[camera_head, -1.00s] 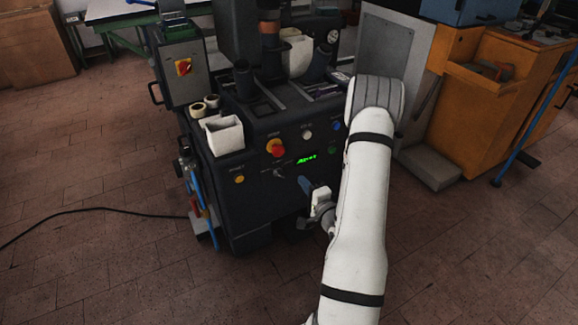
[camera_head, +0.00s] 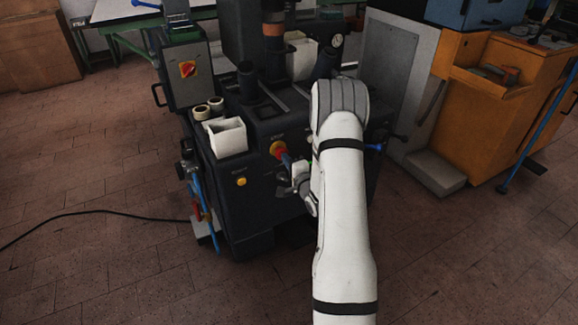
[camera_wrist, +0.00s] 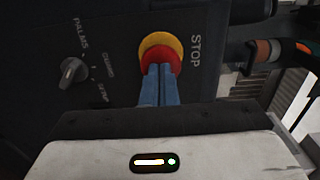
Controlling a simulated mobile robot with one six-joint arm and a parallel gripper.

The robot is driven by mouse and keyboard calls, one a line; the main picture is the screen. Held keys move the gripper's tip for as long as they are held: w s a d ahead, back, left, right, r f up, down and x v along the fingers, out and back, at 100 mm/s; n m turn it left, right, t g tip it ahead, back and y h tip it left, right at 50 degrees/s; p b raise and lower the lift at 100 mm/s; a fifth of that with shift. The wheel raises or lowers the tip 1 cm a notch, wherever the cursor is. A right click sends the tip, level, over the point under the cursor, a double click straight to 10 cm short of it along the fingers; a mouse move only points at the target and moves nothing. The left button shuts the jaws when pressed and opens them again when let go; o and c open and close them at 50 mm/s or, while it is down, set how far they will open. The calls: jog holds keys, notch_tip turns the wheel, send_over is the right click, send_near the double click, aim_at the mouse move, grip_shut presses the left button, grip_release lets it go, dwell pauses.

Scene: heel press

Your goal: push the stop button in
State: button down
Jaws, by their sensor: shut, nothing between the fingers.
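The stop button is a red mushroom head on a yellow ring on the dark front panel of the press. It shows in the head view (camera_head: 278,149) and, beside the word STOP, in the wrist view (camera_wrist: 160,54). My gripper (camera_wrist: 160,70) has its blue fingers shut together, with nothing between them. In the wrist view the fingertips overlap the lower part of the red head. In the head view my gripper (camera_head: 286,159) is at the button's lower right. I cannot tell whether the tips touch the button or whether it is pressed in.
A black selector knob (camera_wrist: 73,70) sits left of the button in the wrist view. A yellow button (camera_head: 241,182) is low on the panel. A white open box (camera_head: 228,138) stands on the press's left ledge. My arm hides the panel's right part.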

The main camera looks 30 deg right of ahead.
jog(key=shift+w+a+r+b, duration=0.1)
jog(key=shift+w+r+b, duration=0.1)
jog(key=shift+w, duration=0.3)
jog(key=shift+w+a+r+b, duration=0.1)
jog(key=shift+w+r+b, duration=0.1)
jog(key=shift+w, duration=0.25)
jog(key=s+p, duration=0.1)
jog(key=s, duration=1.4)
jog(key=shift+d+f+p, duration=0.3)
jog(key=shift+d+f, duration=0.1)
jog(key=shift+w, duration=0.1)
